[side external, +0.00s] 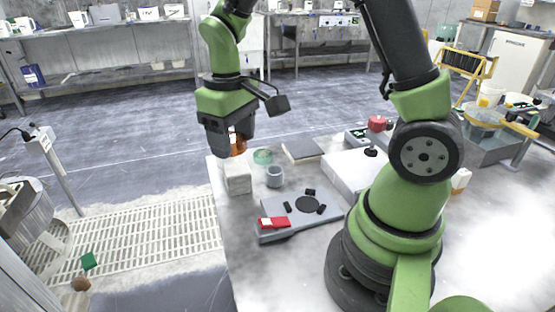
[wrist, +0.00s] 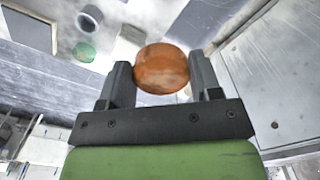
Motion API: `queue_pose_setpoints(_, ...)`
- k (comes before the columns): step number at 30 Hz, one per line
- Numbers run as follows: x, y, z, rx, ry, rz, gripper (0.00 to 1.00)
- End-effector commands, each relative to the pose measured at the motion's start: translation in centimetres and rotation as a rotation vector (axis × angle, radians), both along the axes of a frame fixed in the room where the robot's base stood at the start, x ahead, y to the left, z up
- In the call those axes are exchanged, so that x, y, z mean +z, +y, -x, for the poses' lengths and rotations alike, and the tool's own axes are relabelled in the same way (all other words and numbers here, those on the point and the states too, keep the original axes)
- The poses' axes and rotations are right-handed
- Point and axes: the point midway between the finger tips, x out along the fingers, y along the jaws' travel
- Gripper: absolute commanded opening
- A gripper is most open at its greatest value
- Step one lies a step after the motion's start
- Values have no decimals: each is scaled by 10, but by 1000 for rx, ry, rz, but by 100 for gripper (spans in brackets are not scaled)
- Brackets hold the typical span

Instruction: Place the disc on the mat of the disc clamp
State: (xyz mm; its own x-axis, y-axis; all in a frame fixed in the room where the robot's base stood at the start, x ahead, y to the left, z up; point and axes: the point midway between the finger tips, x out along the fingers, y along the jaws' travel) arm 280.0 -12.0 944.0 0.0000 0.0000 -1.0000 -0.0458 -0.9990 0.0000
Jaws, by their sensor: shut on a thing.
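My gripper (side external: 232,138) is shut on an orange-brown disc (side external: 238,147) and holds it at the far left of the bench, above a whitish block. In the wrist view the disc (wrist: 161,68) sits between the two fingers of my gripper (wrist: 163,80), standing out past their tips. The disc clamp (side external: 276,206) is a flat grey plate on the bench, right of and nearer than my gripper. Its round black mat (side external: 307,204) lies bare between several small black jaws. A red and white piece (side external: 274,223) is at its near left end.
The whitish block (side external: 237,178), a grey cup (side external: 274,177) and a green round dish (side external: 262,156) stand near my gripper. A dark flat plate (side external: 302,149) and a white box (side external: 357,172) lie farther right. The bench's left edge is close.

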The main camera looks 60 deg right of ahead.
Motion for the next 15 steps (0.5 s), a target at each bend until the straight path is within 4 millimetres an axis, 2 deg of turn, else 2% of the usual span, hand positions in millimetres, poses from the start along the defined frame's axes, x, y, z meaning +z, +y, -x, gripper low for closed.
queue_pose_setpoints(5, -10, -65, -25, -217, 1, 1, 28)
queue_pose_setpoints(8, -20, -120, -32, -383, 1, 1, 28)
queue_pose_setpoints(12, -35, -195, -24, -595, 2, 1, 28)
queue_pose_setpoints(15, -44, -237, -10, -717, 2, 0, 28)
